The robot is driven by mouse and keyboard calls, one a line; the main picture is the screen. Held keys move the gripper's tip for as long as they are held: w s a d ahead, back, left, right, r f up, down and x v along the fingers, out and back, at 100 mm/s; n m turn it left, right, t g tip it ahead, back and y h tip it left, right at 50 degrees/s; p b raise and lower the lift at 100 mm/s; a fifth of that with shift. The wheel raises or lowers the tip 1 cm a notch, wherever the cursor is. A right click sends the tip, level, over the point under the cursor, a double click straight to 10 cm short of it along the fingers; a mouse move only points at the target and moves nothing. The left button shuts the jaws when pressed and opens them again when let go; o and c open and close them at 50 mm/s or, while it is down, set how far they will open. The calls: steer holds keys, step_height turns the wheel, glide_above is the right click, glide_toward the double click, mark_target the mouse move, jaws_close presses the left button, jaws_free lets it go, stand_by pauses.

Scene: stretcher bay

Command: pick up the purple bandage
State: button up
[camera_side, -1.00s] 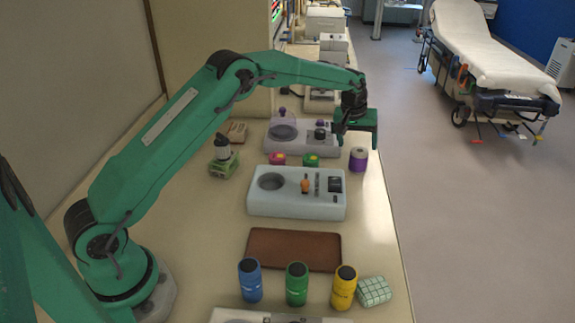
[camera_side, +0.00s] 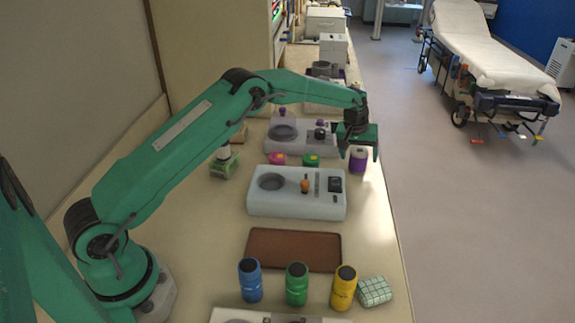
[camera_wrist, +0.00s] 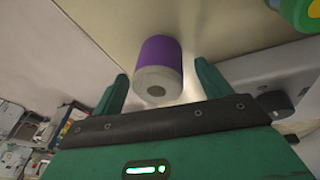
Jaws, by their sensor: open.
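The purple bandage (camera_side: 358,160) is a short roll with a purple side and pale end. It stands on the counter near its right edge, below my gripper (camera_side: 359,150). In the wrist view the bandage (camera_wrist: 160,62) shows its pale end with a dark centre hole. It lies between the two green fingers of my gripper (camera_wrist: 160,88), just beyond their tips. The gripper is open, with nothing held. I cannot tell from these frames whether a finger touches the bandage.
A grey device (camera_side: 300,139) stands left of the bandage, with a pink item (camera_side: 277,158) and a green item (camera_side: 311,160) before it. A pale device (camera_side: 297,205) is nearer, then a brown tray (camera_side: 294,250).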

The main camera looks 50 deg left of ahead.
mark_target(361, 150)
stand_by(0.3)
steer(key=c, duration=1)
steer(key=shift+c, duration=0.2)
steer(key=shift+r, duration=0.15)
steer(key=shift+r, duration=2.05)
steer(key=shift+h, duration=0.3)
steer(key=s+d+r, duration=0.2)
steer(key=d, duration=0.1)
steer(key=s+d+r, duration=0.2)
steer(key=d, duration=0.1)
steer(key=s+d+r, duration=0.2)
steer(key=d, duration=0.2)
steer(key=shift+r, duration=0.3)
